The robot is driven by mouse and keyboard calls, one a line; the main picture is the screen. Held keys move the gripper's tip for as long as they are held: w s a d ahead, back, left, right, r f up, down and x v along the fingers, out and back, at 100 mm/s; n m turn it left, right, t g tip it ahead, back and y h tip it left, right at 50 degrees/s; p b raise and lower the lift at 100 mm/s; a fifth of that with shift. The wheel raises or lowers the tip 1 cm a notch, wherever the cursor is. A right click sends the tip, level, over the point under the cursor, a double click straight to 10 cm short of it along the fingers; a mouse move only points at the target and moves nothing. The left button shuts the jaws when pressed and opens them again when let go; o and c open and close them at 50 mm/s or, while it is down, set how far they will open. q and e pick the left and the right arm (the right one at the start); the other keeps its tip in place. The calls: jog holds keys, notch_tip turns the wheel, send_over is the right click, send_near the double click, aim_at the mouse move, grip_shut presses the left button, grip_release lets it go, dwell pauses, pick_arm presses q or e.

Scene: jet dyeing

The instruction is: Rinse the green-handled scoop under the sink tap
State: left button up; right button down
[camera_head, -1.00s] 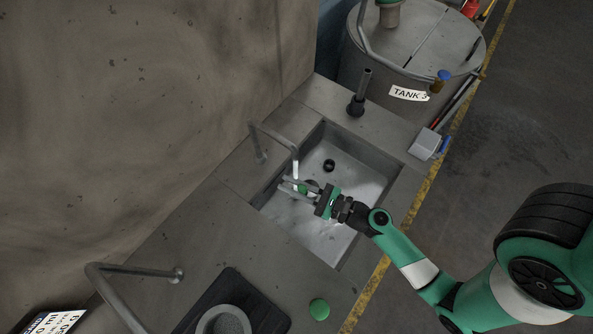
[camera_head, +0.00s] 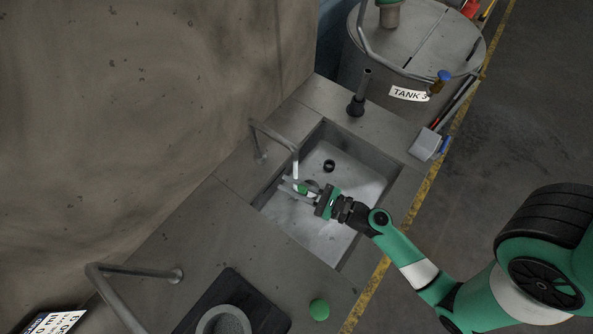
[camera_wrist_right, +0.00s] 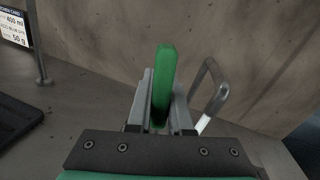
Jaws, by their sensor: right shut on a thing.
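The green-handled scoop shows as a green handle (camera_wrist_right: 163,82) standing between my right gripper's fingers in the right wrist view. In the head view only a small green part of the scoop (camera_head: 302,188) shows, and its bowl is hidden. My right gripper (camera_head: 296,186) is shut on the handle, over the sink basin (camera_head: 332,233) and right by the tap's mouth. The tap (camera_head: 272,132) is a bent grey pipe, and a white stream (camera_head: 296,170) shows below its end. The tap also appears to the right of the handle in the wrist view (camera_wrist_right: 219,92). My left gripper is out of view.
A dark drain (camera_head: 329,166) lies in the basin. A black upright pipe (camera_head: 361,92) stands behind the sink. A green knob (camera_head: 319,309), a grey round vessel (camera_head: 224,321) and another bent pipe (camera_head: 130,269) are at the front. A tank (camera_head: 395,68) stands beyond.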

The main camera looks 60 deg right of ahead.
aim_at(302, 188)
jog(key=shift+r, duration=0.1)
jog(key=s+a+r+p, duration=0.2)
jog(key=s+a+r, duration=0.1)
jog(key=shift+s+a+r, duration=0.2)
jog(key=shift+s+r, duration=0.15)
jog(key=shift+r, duration=0.05)
dwell(0.7)
